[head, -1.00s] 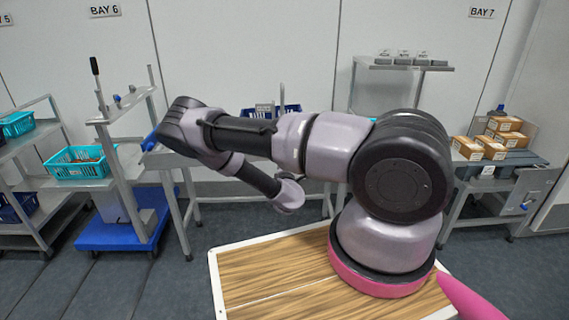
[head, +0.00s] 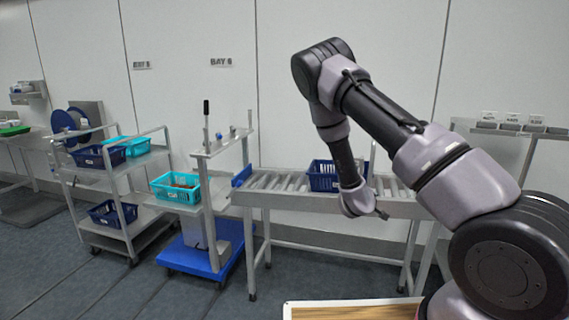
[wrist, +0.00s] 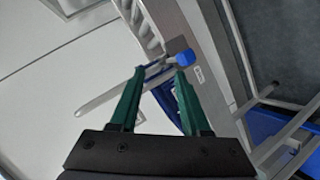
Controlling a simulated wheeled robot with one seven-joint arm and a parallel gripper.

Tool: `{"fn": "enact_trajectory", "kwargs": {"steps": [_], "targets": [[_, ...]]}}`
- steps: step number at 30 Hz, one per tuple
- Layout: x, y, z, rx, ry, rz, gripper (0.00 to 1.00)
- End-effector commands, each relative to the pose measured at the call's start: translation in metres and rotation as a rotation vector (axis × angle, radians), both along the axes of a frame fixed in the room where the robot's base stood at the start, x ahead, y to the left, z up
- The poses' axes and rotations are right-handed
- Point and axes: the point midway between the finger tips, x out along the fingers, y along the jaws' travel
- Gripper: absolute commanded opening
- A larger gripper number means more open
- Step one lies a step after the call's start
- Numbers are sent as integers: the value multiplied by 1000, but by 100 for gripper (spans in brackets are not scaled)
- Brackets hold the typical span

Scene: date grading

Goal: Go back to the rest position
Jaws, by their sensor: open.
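My arm reaches up from the lower right of the head view, bends at a high elbow and hangs down toward the roller conveyor. My gripper (wrist: 157,85) shows in the wrist view as two green fingers, apart, with nothing held between them. In the head view the arm's end hangs in front of the conveyor, and its fingers are too small to tell. A blue crate (head: 323,176) stands on the roller conveyor (head: 270,181), just left of and behind the arm's end.
A turquoise crate (head: 163,187) with brown contents sits by a post stand on a blue wheeled base (head: 183,258). A shelf cart (head: 130,222) with crates stands further left. A wooden-topped surface (head: 350,312) lies at the bottom. Open floor lies at lower left.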

Motion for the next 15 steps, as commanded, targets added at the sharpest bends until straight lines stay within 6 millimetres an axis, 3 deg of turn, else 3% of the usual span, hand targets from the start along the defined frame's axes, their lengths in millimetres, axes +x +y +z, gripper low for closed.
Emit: {"fn": "enact_trajectory", "kwargs": {"steps": [1, 8, 15], "targets": [[1, 2, 18, 95, -7, -38, 47], [-10, 23, 86, 500, 11, -159, 47], [-42, 46, 175, 851, 44, -224, 47]]}}
